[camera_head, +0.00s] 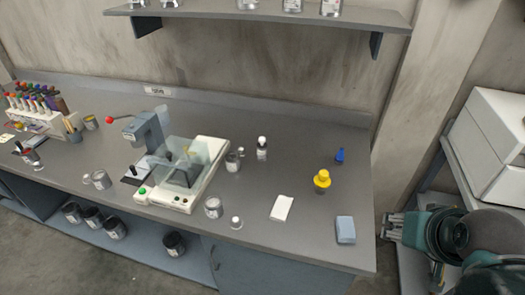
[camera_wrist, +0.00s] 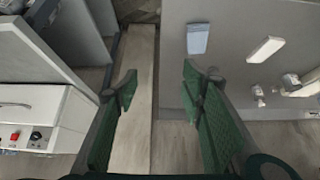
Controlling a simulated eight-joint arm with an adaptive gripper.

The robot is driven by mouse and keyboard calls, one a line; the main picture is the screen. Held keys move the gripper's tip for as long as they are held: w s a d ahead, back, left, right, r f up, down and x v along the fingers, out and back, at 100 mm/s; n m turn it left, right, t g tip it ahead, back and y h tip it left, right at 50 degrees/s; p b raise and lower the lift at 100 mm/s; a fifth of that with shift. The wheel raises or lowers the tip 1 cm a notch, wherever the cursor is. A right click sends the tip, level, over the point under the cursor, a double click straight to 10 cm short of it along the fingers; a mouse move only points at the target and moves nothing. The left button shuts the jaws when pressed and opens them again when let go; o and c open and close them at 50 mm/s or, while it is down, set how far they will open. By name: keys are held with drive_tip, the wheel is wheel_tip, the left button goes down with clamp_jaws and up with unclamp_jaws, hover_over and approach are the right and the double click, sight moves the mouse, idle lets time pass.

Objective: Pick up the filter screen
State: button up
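I cannot pick out the filter screen for certain in either view. Small items on the grey bench (camera_head: 300,240) include a flat white pad (camera_head: 281,208), a pale blue block (camera_head: 345,230) and a yellow capped container (camera_head: 322,181). My gripper (camera_head: 390,226) is beyond the bench's right edge, apart from everything on it. In the wrist view my gripper (camera_wrist: 158,84) has its two green fingers wide apart with nothing between them. The blue block (camera_wrist: 198,38) and white pad (camera_wrist: 265,49) lie ahead and to the right there.
A bottle rack (camera_head: 35,119) is at left. A wall shelf (camera_head: 260,14) hangs above. White cabinets (camera_head: 490,135) stand right.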

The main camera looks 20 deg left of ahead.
sight(261, 139)
drive_tip(key=shift+o, duration=0.6)
drive_tip(key=shift+w+r, duration=0.1)
drive_tip(key=w+a+r+m+g+y+p, duration=0.15)
drive_tip(key=w+a+r+m+p, duration=0.25)
drive_tip(key=w+a, duration=0.65)
drive_tip(key=w+a+r+m+g+h+p, duration=0.1)
drive_tip(key=w+a+r+m+g+p, duration=0.25)
drive_tip(key=w+a, duration=0.7)
drive_tip(key=w+a+f+m+p, duration=0.2)
drive_tip(key=w+a+f, duration=0.3)
drive_tip(key=a, duration=0.3)
drive_tip(key=w+a+f+m+g+p, duration=0.1)
drive_tip(key=w+a+f+m, duration=0.3)
drive_tip(key=a, duration=0.4)
drive_tip(key=w+a+f+m+g+p, duration=0.1)
drive_tip(key=w+a+f+m+p, duration=0.1)
drive_tip(key=w+a+f, duration=0.4)
drive_tip(key=shift+w+a+f+m+p, duration=0.2)
drive_tip(key=shift+a+m, duration=0.2)
drive_tip(key=shift+a, duration=0.2)
drive_tip(key=shift+w+a+f+m+p, duration=0.2)
drive_tip(key=shift+a+m, duration=0.15)
drive_tip(key=shift+a, duration=0.25)
drive_tip(key=shift+a+f, duration=0.45)
drive_tip(key=shift+f, duration=0.1)
